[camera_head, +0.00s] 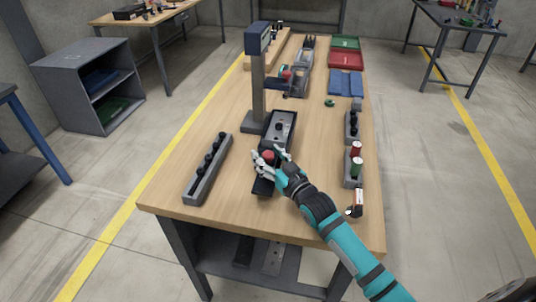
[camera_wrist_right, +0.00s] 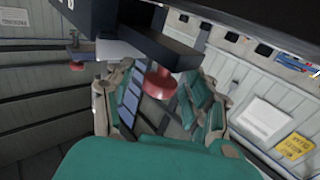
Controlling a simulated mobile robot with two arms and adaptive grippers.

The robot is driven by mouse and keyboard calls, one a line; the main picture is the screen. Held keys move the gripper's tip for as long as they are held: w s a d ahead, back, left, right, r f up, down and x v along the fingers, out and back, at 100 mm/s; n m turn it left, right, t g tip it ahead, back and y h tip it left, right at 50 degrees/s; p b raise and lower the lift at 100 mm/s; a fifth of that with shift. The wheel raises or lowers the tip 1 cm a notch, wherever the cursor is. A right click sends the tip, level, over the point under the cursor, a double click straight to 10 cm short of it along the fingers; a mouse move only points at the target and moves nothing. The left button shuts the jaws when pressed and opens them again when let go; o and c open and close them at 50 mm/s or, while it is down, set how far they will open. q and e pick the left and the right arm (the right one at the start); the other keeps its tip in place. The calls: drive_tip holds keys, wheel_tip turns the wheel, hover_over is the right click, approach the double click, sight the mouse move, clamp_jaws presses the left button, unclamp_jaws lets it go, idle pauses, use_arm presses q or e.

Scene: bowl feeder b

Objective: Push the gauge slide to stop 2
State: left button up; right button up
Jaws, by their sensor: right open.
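A red knob (camera_head: 268,155) shows between the fingers of my right gripper (camera_head: 266,153), above a dark piece (camera_head: 263,187) near the front of the wooden table; this looks like the gauge slide. My right gripper is open around the knob. In the right wrist view the red knob (camera_wrist_right: 159,84) hangs between the two spread fingers of the gripper (camera_wrist_right: 160,100), under a dark bar (camera_wrist_right: 150,42); I cannot tell whether a finger touches it. The slide's track is mostly hidden by the hand, and I cannot make out stop 2. My left gripper is not in view.
A grey post (camera_head: 258,90) and a grey fixture plate (camera_head: 284,125) stand just behind the hand. A rack of black knobs (camera_head: 208,168) lies left. Red (camera_head: 355,148) and green (camera_head: 356,167) cylinders stand right. Blue (camera_head: 346,84) and red (camera_head: 346,61) bins are farther back.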

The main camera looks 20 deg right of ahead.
drive_tip(key=shift+w, duration=0.1)
clamp_jaws()
idle(0.3)
